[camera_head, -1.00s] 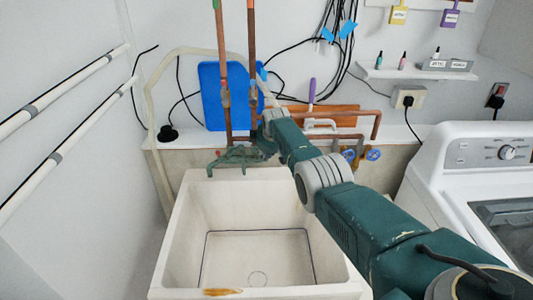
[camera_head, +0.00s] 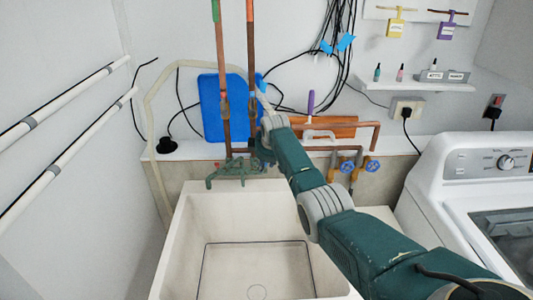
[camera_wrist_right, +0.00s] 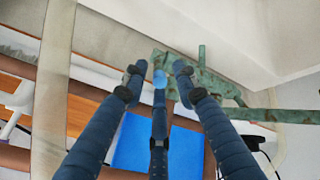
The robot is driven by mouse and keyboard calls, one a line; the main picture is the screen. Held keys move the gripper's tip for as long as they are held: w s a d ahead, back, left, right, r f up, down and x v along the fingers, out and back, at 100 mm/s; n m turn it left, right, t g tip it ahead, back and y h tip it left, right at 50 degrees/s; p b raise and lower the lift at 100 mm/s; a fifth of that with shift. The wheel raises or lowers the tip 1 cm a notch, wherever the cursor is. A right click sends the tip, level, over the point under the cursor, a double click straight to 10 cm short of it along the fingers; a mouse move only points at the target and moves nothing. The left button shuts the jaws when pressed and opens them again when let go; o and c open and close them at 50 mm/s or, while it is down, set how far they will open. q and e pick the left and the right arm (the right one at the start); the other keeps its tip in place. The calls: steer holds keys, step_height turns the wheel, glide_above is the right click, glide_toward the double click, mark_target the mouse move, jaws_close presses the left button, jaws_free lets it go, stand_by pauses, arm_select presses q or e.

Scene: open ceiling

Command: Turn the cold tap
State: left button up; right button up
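The weathered green tap assembly (camera_head: 236,168) sits at the back rim of the white sink, below two copper pipes. My right arm reaches in from the lower right of the head view. My right gripper (camera_head: 264,150) is beside the tap's right side, partly hidden by the arm and pipe. In the right wrist view my right gripper (camera_wrist_right: 160,72) shows its blue fingers with tips apart and nothing held. The green tap (camera_wrist_right: 205,78) shows just beyond and right of the fingertips. I cannot tell whether they touch. The left gripper is not in view.
The sink (camera_head: 180,235) is empty. The left pipe (camera_head: 222,75) has a green band, the right pipe (camera_head: 251,60) a reddish one. A blue board (camera_head: 209,105) leans behind them. Two blue valve handles (camera_head: 372,166) are to the right. A washing machine (camera_head: 425,165) stands at right.

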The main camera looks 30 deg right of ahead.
steer(key=v, duration=0.9)
steer(key=shift+a+r, duration=0.25)
steer(key=shift+r, duration=0.1)
steer(key=shift+f, duration=0.1)
